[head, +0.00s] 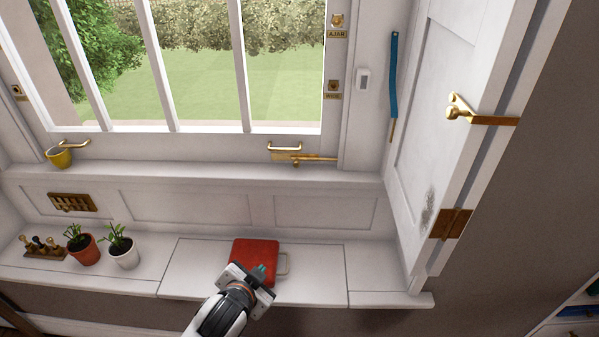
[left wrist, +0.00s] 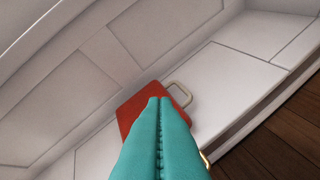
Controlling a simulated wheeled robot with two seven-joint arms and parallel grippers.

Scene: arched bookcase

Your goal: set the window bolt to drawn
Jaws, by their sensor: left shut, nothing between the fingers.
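The brass window bolt (head: 308,158) lies along the bottom rail of the window, right of centre in the head view, with a knob below its rod. The rod reaches right toward the window frame. A brass pull handle (head: 285,147) sits just above its left part. My left gripper (head: 260,270) is over the window seat, below and left of the bolt and well apart from it. Its teal fingers (left wrist: 160,130) are shut together and empty, in front of a red case. My right gripper is not in view.
The red case (head: 252,254) with a pale handle rests on the white window seat (head: 195,268). Potted plants (head: 122,250) stand at left. An open shutter panel (head: 430,130) with a brass latch stands at right.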

